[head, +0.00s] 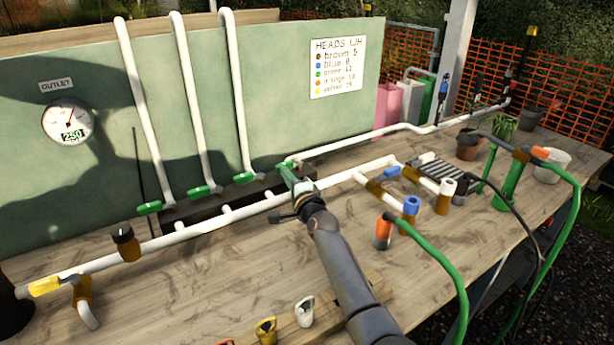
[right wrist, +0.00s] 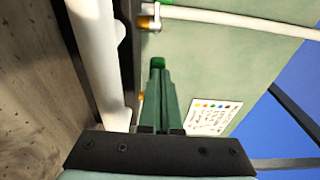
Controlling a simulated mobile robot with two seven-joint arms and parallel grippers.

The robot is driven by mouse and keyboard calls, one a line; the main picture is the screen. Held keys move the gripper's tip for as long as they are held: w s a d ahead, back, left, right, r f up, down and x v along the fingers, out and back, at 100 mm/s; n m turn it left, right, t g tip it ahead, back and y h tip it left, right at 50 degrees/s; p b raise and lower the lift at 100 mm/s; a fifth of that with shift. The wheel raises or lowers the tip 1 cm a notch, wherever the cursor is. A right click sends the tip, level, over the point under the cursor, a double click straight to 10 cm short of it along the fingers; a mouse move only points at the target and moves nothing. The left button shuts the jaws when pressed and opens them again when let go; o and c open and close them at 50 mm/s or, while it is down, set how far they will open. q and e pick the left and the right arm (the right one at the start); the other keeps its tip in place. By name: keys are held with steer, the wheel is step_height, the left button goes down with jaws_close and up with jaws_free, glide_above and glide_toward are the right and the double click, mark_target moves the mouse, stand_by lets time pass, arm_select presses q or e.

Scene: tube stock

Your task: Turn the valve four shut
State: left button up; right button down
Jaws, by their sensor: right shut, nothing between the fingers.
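My left gripper is out of view.
A gauge (head: 67,120) and colour sign (head: 338,67) are on the panel. A green hose (head: 440,262) arches at right.

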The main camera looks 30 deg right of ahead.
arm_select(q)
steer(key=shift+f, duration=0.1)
arm_select(e)
steer(key=shift+w+a, duration=0.35)
steer(key=shift+w, duration=0.05)
steer(key=shift+r, duration=0.15)
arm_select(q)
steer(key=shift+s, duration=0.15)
arm_select(e)
steer(key=shift+s+a, duration=0.1)
steer(key=shift+a, duration=0.05)
